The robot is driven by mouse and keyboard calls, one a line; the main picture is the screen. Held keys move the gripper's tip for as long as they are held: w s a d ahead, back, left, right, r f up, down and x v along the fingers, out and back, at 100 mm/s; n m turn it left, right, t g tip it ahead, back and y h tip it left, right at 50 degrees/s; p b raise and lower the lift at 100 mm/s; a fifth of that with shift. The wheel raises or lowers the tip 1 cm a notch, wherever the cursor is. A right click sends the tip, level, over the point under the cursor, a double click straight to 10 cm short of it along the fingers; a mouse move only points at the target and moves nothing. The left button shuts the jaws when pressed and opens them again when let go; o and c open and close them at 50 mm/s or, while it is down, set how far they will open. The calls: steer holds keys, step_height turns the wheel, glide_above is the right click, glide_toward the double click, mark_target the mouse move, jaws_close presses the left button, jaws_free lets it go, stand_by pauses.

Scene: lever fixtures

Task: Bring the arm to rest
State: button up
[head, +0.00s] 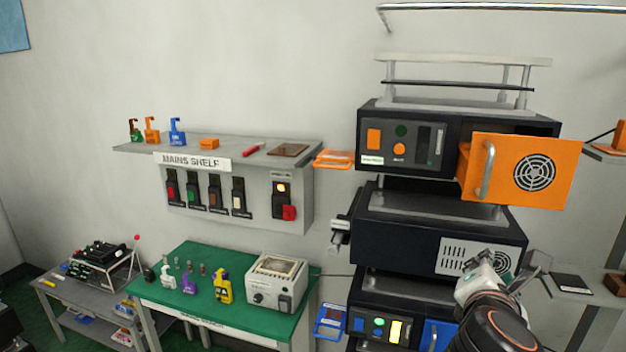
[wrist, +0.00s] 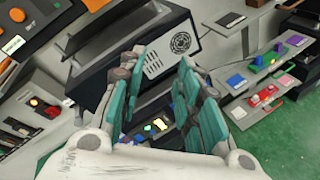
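My gripper (head: 535,268) is at the lower right of the head view, raised in front of the stack of dark units. In the wrist view my gripper (wrist: 158,85) shows two teal-padded fingers spread apart, with nothing between them. Beyond the fingers is the middle dark unit (head: 400,234) with a white grille. It also shows in the wrist view (wrist: 130,50). The upper unit's orange door (head: 560,165) with a grey handle stands swung out. The arm hides part of the lower unit (head: 385,288).
The mains shelf (head: 290,205) has several levers below, one lit orange. The green table (head: 200,318) holds small padlocks and a meter box (head: 277,282). A grey side table (head: 60,310) stands at left. Right of the stack is a shelf (head: 580,295). Bare wall is above the mains shelf.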

steer(key=s+a+f+m+g+y+b, duration=0.2)
steer(key=f+m+b, duration=0.5)
steer(key=f, duration=0.5)
steer(key=s+a+f+m+g+y+b, duration=0.1)
steer(key=s+a+f+m+y+b, duration=0.2)
steer(key=f+m+b, duration=0.4)
steer(key=s+a+f+m+g+y+b, duration=0.2)
steer(key=a+f+m+b, duration=0.3)
steer(key=f, duration=1.2)
steer(key=s+m+y+b, duration=0.1)
steer(key=m+b, duration=0.1)
steer(key=b, duration=0.2)
steer(key=shift+s+f+g, duration=0.3)
steer(key=shift+f, duration=0.05)
